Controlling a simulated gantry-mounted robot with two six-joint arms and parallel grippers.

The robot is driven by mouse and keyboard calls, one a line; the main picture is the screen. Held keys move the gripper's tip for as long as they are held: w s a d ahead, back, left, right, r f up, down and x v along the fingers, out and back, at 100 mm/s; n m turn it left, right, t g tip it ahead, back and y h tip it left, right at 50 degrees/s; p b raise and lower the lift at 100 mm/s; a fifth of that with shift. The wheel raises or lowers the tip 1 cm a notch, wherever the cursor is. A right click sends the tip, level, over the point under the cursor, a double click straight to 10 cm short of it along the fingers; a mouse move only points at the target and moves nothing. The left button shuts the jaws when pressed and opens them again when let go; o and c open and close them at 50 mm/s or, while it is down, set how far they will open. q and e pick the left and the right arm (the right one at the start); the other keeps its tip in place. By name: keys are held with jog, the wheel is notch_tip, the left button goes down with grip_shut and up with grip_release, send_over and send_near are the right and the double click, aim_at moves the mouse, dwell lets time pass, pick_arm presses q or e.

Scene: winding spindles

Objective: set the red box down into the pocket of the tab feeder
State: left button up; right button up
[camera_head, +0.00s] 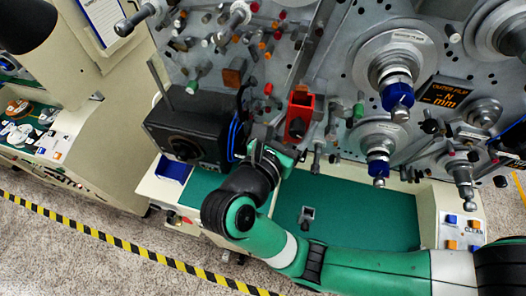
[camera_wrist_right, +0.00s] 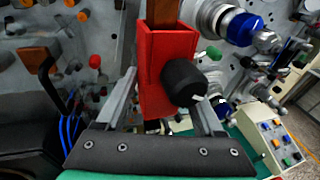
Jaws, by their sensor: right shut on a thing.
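The red box (camera_head: 299,118) is upright in front of the grey machine panel in the head view. In the right wrist view the red box (camera_wrist_right: 152,85) stands between the two fingers of my right gripper (camera_wrist_right: 165,100), which is shut on it. A brown strip (camera_wrist_right: 166,10) rises from its open top. A round black knob (camera_wrist_right: 184,82) covers part of its front. In the head view my right gripper (camera_head: 284,145) reaches up to the box from below. I cannot make out the tab feeder's pocket or whether the box touches it. My left gripper is not in view.
A black machine unit (camera_head: 190,130) with blue cables stands left of the box. Spindles with blue collars (camera_head: 397,95) and several pegs project at right. A green worktop (camera_head: 345,215) lies below with a small grey part on it. A button panel (camera_head: 462,228) sits at right.

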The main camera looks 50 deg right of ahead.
aim_at(307, 114)
jog(key=r, duration=0.1)
jog(key=s+d+r+m+g, duration=0.1)
jog(key=r+g, duration=0.1)
jog(key=shift+s+d, duration=0.2)
jog(key=shift+d, duration=0.05)
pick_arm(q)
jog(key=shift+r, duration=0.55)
pick_arm(e)
jog(key=shift+t, duration=0.3)
jog(key=shift+a+t, duration=0.15)
jog(key=shift+t, duration=0.15)
jog(key=shift+w+d+b, duration=0.4)
jog(key=shift+w+d, duration=0.1)
jog(key=shift+d, duration=0.9)
jog(key=shift+w+d+b, duration=0.35)
jog(key=shift+w+d, duration=0.2)
jog(key=shift+d, duration=0.9)
jog(key=shift+w+d+b, duration=0.4)
jog(key=shift+w+d, duration=0.1)
jog(key=shift+d, duration=0.9)
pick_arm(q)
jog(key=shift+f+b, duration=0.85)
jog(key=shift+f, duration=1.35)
pick_arm(e)
jog(key=shift+f, duration=0.95)
